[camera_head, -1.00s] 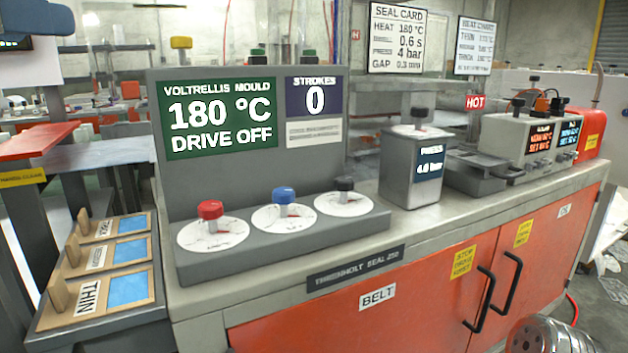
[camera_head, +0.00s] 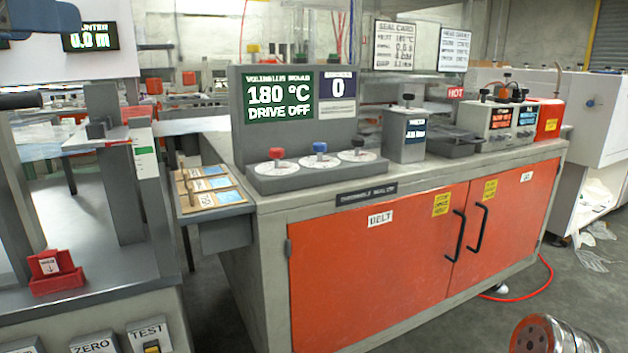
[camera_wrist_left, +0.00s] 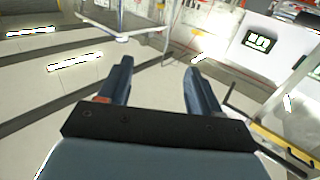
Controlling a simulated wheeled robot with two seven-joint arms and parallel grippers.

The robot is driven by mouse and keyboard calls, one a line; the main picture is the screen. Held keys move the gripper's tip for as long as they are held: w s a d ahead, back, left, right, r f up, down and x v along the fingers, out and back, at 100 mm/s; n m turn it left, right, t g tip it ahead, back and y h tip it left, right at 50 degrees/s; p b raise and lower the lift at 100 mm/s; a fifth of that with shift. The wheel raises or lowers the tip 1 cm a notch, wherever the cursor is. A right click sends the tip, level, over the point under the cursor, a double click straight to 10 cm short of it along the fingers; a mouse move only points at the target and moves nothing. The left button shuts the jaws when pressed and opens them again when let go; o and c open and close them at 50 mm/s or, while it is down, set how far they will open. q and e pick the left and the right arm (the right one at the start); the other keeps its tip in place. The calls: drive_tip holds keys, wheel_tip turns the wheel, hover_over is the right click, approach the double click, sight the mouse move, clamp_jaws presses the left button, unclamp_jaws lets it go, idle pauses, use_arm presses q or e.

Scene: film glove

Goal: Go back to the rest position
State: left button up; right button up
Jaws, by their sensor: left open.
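My left gripper (camera_wrist_left: 157,70) shows in the left wrist view with its two blue-grey fingers spread apart. Nothing is between them. The fingers point over a pale floor or surface with dark bands and touch nothing that I can see. In the head view only a small blue-grey part of my left arm (camera_head: 42,18) shows at the top left corner, cut off by the frame. My right gripper is not in the head view.
An orange-doored bench (camera_head: 375,250) fills the middle, bearing a grey control panel (camera_head: 240,130) with several dials. A grey counter (camera_head: 95,280) with a red holder (camera_head: 55,280) stands at the left.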

use_arm(q)
drive_tip(key=w+d+f+m+g+h, duration=0.1)
drive_tip(key=w+d+f+m+g, duration=0.1)
drive_tip(key=w+d+f, duration=0.65)
drive_tip(key=w+d+f+m+g+h, duration=0.1)
drive_tip(key=w+d+f+g, duration=0.1)
drive_tip(key=w+d+f, duration=0.65)
drive_tip(key=w+d+f+g, duration=0.1)
drive_tip(key=w+f, duration=0.2)
drive_tip(key=f, duration=0.5)
drive_tip(key=w+d+f+g, duration=0.1)
drive_tip(key=w+f+g, duration=0.15)
drive_tip(key=f, duration=0.65)
drive_tip(key=w+d+f+g, duration=0.1)
drive_tip(key=w+f, duration=0.3)
drive_tip(key=f, duration=0.4)
drive_tip(key=s+f+n+g, duration=0.15)
drive_tip(key=s+f, duration=0.25)
drive_tip(key=f, duration=1.2)
drive_tip(key=s+f+n+g, duration=0.1)
drive_tip(key=s+f+g, duration=0.25)
drive_tip(key=f, duration=1.15)
drive_tip(key=s+a+f+n+g, duration=0.1)
drive_tip(key=s+f+n+g, duration=0.2)
drive_tip(key=s+f, duration=1.3)
drive_tip(key=s, duration=0.4)
drive_tip(key=shift+s+f+g, duration=0.15)
drive_tip(key=shift+s+g, duration=0.05)
drive_tip(key=shift+g, duration=0.15)
drive_tip(key=shift+n, duration=0.25)
